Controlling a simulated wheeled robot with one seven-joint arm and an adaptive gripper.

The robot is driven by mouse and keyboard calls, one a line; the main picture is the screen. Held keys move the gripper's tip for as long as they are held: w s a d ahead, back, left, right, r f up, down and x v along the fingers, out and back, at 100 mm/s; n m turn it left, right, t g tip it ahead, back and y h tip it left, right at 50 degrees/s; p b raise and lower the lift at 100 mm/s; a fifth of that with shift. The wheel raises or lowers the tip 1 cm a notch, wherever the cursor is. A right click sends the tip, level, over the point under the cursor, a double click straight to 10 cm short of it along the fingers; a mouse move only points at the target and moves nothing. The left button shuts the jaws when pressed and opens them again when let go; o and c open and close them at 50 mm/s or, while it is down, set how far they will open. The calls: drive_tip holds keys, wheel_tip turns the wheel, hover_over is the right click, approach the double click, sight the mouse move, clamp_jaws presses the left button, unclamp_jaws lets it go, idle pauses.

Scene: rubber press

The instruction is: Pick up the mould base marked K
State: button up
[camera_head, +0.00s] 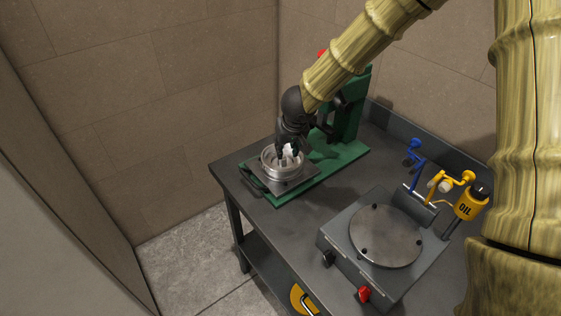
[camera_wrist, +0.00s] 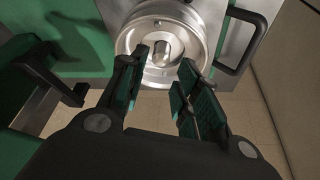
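A round silver metal mould part (camera_head: 268,166) with a raised rim sits on the flat plate of the green press. In the wrist view the same part (camera_wrist: 128,42) shows a domed boss (camera_wrist: 163,48) at its middle. I cannot make out a letter K on it. My gripper (camera_head: 289,150) points down over the part. In the wrist view my gripper (camera_wrist: 161,62) is open, its two fingers apart, with the boss showing beyond the gap between the tips. I see no contact with the boss. The fingers hide some of the rim.
The green press (camera_head: 345,125) stands behind the mould part on a dark bench (camera_head: 237,168). A plate with a black handle (camera_wrist: 246,44) lies under the part.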

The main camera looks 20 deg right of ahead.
sight(284, 157)
drive_tip(key=shift+s+f, duration=0.25)
drive_tip(key=shift+s+r, duration=0.15)
drive_tip(key=w+f, duration=0.4)
drive_tip(key=f, duration=0.1)
drive_tip(key=shift+w, duration=0.35)
drive_tip(key=shift+f, duration=0.45)
drive_tip(key=shift+s+f, duration=0.15)
drive_tip(key=shift+s, duration=0.35)
drive_tip(key=shift+w, duration=0.15)
drive_tip(key=shift+w+f, duration=0.3)
drive_tip(key=shift+f, duration=0.05)
drive_tip(key=shift+c, duration=1)
drive_tip(key=shift+w, duration=0.1)
drive_tip(key=c, duration=0.3)
drive_tip(key=shift+r, duration=0.1)
clamp_jaws()
drive_tip(key=shift+s+r, duration=0.15)
drive_tip(key=shift+s, duration=0.05)
drive_tip(key=shift+w, duration=0.15)
